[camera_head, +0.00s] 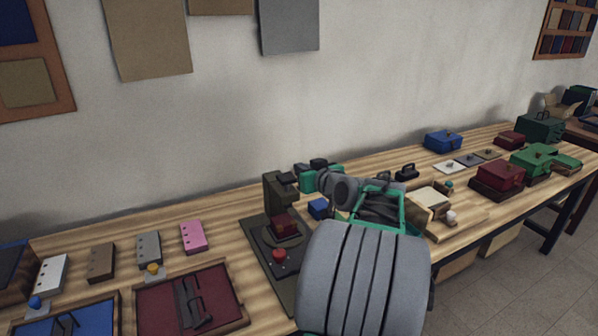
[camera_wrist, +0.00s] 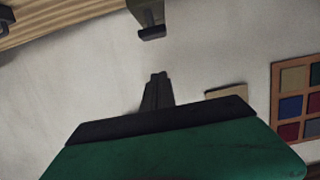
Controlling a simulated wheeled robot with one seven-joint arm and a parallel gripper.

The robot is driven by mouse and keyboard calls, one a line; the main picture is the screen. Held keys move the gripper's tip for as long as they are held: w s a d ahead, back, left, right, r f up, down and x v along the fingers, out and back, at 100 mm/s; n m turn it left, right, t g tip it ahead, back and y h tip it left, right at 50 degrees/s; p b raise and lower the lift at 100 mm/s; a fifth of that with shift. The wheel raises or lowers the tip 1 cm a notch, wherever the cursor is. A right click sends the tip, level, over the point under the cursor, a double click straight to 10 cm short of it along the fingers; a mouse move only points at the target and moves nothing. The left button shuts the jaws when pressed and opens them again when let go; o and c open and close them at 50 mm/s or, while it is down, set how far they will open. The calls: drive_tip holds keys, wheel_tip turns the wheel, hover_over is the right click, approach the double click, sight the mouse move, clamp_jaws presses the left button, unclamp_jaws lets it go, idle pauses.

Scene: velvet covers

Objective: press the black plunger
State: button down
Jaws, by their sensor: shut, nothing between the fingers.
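A dark olive press (camera_head: 277,192) stands on a dark base plate on the table, left of my arm in the head view. A black piece at its head, which looks like the black plunger (camera_head: 287,179), sits above a dark red block (camera_head: 284,222). In the wrist view the olive press head, with what looks like the black plunger (camera_wrist: 152,33) at its end, is at the top, beyond my fingertips and apart from them. My gripper (camera_wrist: 157,77) is shut and empty. In the head view its fingers cannot be made out clearly.
A red knob (camera_head: 279,255) is on the base plate before the press. A small blue block (camera_head: 318,208) lies to its right. Pink, grey, brown and white blocks and a maroon tray (camera_head: 236,300) are left. Several boxes stand at the right. The wall is behind.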

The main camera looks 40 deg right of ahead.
drive_tip(key=p, duration=0.2)
hover_over(290, 181)
drive_tip(key=f, duration=0.2)
wheel_tip(290, 181, down, 3)
drive_tip(key=shift+r, duration=0.2)
drive_tip(key=shift+f+p, duration=0.3)
drive_tip(key=shift+f, duration=0.45)
